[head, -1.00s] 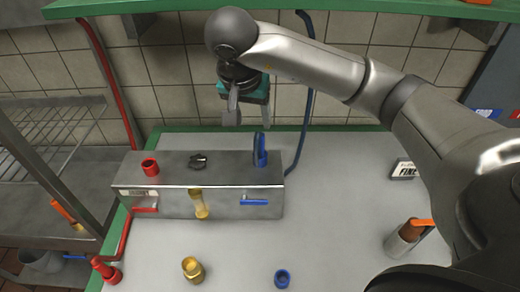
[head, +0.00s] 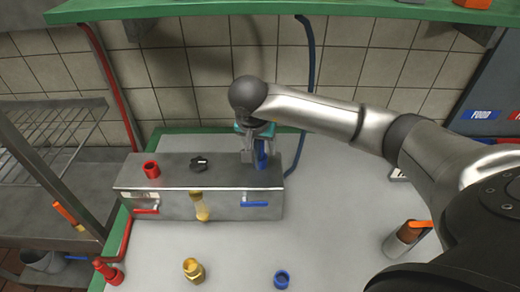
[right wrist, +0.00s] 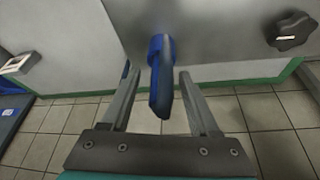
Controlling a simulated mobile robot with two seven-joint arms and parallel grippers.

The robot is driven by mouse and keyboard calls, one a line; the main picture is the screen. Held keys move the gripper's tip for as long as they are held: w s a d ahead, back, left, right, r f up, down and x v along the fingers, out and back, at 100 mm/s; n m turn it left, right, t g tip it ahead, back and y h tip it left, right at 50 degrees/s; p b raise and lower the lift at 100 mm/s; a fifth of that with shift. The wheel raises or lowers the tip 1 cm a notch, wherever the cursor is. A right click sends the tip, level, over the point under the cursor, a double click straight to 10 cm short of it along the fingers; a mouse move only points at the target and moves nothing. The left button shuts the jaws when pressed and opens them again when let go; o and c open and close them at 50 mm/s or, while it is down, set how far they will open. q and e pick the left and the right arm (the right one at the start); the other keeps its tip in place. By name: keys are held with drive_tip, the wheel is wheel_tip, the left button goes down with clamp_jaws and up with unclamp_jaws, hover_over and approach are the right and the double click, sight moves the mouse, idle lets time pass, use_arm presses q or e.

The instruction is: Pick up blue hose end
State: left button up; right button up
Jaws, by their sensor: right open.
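The blue hose end (head: 261,153) stands up from the right part of the top of a steel box (head: 225,175). My right gripper (head: 255,158) is over it, pointing down, with its fingers open. In the right wrist view the blue hose end (right wrist: 160,75) lies between the two open fingertips of my right gripper (right wrist: 158,78), with a gap on each side. The hose end is partly hidden by the gripper in the head view. My left gripper is not in view.
A red fitting (head: 151,169) and a black knob (head: 198,163) are on the box top. A brass fitting (head: 193,270) and a blue ring (head: 281,279) stand on the table in front. A green shelf (head: 330,9) hangs above.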

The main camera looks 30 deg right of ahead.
clamp_jaws()
idle(0.5)
